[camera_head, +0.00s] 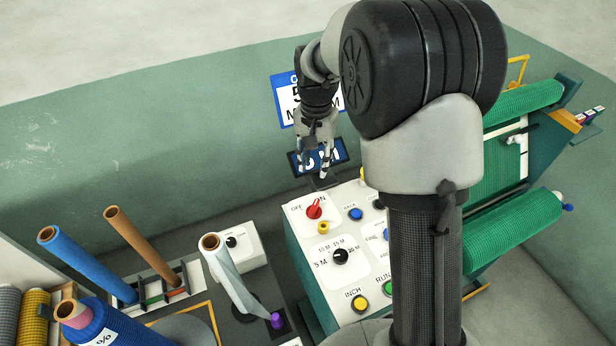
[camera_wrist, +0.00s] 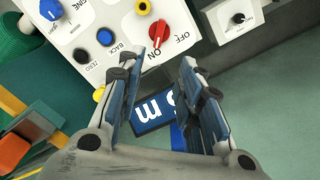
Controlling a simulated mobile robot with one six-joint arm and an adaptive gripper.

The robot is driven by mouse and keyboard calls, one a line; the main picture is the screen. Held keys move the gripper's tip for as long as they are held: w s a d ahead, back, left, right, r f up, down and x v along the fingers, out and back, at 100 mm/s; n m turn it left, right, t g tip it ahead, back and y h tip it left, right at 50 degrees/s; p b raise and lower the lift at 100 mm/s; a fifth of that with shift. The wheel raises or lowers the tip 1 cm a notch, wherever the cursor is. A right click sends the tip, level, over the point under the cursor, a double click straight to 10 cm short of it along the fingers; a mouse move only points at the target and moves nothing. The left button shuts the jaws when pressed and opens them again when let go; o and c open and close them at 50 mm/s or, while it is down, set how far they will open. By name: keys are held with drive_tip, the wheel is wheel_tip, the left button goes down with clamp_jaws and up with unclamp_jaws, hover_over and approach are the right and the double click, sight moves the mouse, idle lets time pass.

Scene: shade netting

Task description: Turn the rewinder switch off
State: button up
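The red rewinder switch (camera_head: 314,210) is a rotary knob at the back left of the white control panel (camera_head: 299,235), between the printed words OFF and ON. Its handle appears turned toward ON. In the wrist view the red switch (camera_wrist: 159,34) shows beyond my fingertips, with its lower end near ON. My gripper (camera_head: 314,172) hangs above and behind the panel's back edge, apart from the switch. In the wrist view my gripper (camera_wrist: 157,75) is open, with its fingers well apart and nothing between them.
A yellow button (camera_head: 323,227), a blue button (camera_head: 355,213) and a black dial (camera_head: 340,257) are near the switch. A dark display (camera_head: 337,152) stands behind the panel, close to my gripper. A green roll (camera_head: 515,226) is right; tall tubes (camera_head: 142,243) stand left.

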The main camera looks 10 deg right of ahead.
sight(314, 206)
drive_tip(key=f+b, duration=0.1)
drive_tip(key=f, duration=1.6)
drive_tip(key=shift+s+f+b, duration=0.1)
drive_tip(key=shift+s+b, duration=0.1)
drive_tip(key=shift+b, duration=0.15)
clamp_jaws()
